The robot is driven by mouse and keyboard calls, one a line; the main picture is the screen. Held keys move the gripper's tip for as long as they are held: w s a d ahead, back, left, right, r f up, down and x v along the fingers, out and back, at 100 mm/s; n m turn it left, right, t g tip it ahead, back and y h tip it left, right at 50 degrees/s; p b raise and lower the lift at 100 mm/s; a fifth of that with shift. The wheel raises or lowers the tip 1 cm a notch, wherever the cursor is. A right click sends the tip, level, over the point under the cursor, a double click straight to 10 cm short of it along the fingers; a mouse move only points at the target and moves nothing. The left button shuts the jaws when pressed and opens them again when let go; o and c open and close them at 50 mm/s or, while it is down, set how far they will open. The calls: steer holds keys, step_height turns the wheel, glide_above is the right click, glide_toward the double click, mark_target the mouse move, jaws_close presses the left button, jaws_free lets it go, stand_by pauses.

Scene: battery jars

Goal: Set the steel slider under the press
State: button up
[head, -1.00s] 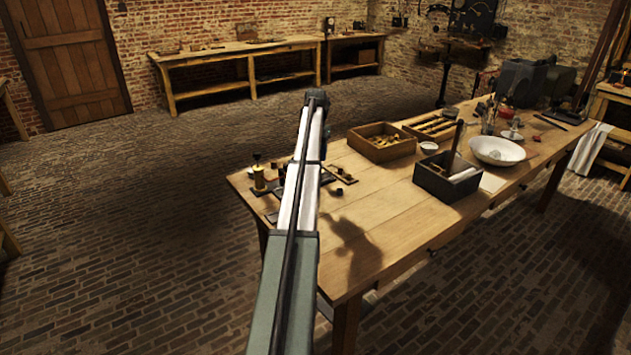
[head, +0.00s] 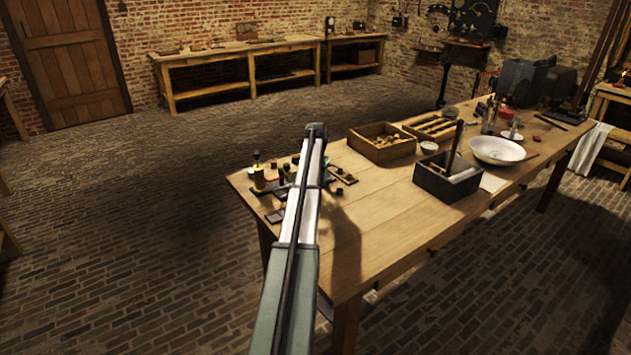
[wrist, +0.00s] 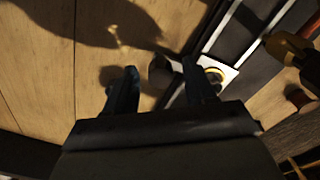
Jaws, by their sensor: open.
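The press (head: 258,176), brass with a dark top, stands near the table's left end; its brass part also shows at the right of the wrist view (wrist: 291,48). Left of it in the wrist view, two pale rails lead to a light metal plate (wrist: 228,73) with a brass ring, which may be the steel slider. A dark round knob (wrist: 160,73) is between the fingers; I cannot tell if it belongs to the slider. My gripper (wrist: 160,79) is open, its right finger partly covering the plate. In the head view my arm hides the gripper.
Small dark pieces (head: 342,176) lie right of my arm on the table (head: 385,215). A wooden box (head: 381,150), a dark box (head: 446,184) and a white bowl (head: 497,150) stand further right. The table's front middle is clear.

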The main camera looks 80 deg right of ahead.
jaws_close()
stand_by(0.5)
